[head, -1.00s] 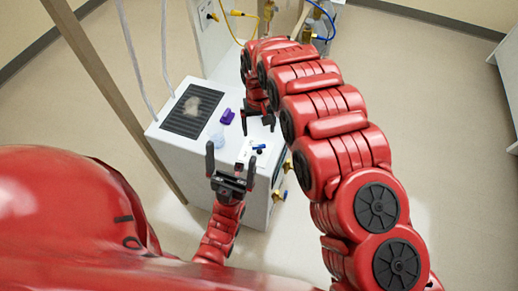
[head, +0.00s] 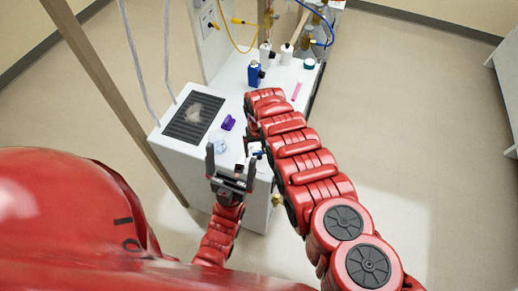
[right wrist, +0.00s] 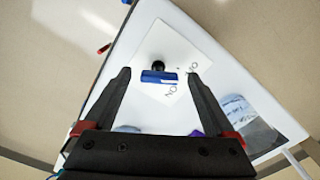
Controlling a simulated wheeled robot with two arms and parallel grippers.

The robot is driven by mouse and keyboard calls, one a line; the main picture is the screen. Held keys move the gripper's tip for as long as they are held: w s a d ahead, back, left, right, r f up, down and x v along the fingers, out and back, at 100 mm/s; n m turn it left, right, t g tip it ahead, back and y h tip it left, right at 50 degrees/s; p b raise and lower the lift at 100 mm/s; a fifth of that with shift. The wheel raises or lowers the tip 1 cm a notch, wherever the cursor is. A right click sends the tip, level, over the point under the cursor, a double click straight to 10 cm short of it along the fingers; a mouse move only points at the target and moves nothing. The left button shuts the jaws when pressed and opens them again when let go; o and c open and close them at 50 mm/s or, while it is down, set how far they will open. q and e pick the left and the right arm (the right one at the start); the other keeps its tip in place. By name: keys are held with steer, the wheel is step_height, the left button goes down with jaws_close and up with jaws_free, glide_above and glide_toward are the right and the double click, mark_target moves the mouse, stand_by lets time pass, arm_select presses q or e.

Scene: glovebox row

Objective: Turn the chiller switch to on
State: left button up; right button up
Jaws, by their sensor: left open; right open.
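The chiller is a white box (head: 177,152) with a black top grille, in the head view. Its switch, a blue handle on a black stem (right wrist: 159,77), sits on a white label plate (right wrist: 180,52) with partly readable lettering in the right wrist view. The switch also shows small in the head view (head: 257,153). My right gripper (right wrist: 156,72) is open, with one finger on each side of the blue handle and a gap on both sides; whether the fingers touch the plate I cannot tell. My left gripper (head: 230,160) is open and empty, above the chiller's near edge.
A purple item (head: 228,122) and a clear round piece (head: 220,145) lie on the chiller top. A blue bottle (head: 254,74), white bottles (head: 287,54) and a pink item (head: 297,90) stand or lie farther back. A vertical post (head: 112,94) rises at left.

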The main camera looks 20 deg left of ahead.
steer(key=c, duration=1.4)
steer(key=shift+m, duration=0.3)
steer(key=shift+f+m+b, duration=0.1)
steer(key=shift+m+b, duration=0.45)
steer(key=shift+m, duration=0.65)
steer(key=shift+m+b, duration=0.35)
steer(key=shift+m, duration=0.25)
steer(key=shift+m+b, duration=0.4)
steer(key=shift+m, duration=0.4)
